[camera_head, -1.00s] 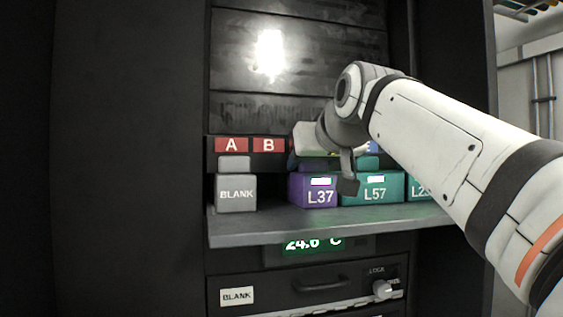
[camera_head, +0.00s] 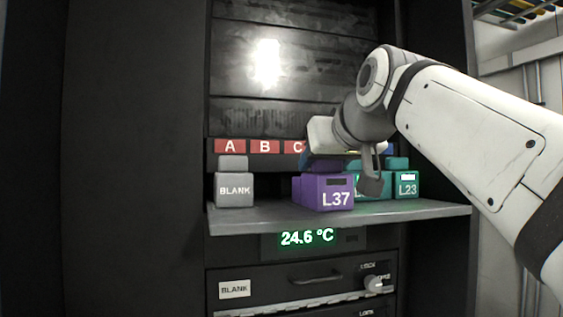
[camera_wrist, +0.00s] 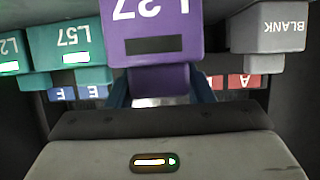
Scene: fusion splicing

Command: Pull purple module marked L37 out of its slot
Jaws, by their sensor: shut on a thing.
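The purple module L37 (camera_head: 328,193) stands forward of its neighbours on the shelf, its label facing out and its small front window dark. In the wrist view it shows upside down at the top centre (camera_wrist: 152,22). My gripper (camera_head: 326,163) is above it. In the wrist view my gripper (camera_wrist: 160,88) is shut on the module's purple tab, with a blue finger on each side. I cannot tell whether the module's rear end is still in the slot, or whether its underside touches the shelf.
The grey BLANK module (camera_head: 235,190) stands left, with a gap between. Teal L57 (camera_wrist: 68,42), partly hidden by my arm in the head view, and L23 (camera_head: 406,184) sit to the right. The shelf (camera_head: 270,222) extends above a 24.6 °C display (camera_head: 307,237). Red tags (camera_head: 230,146) line the back.

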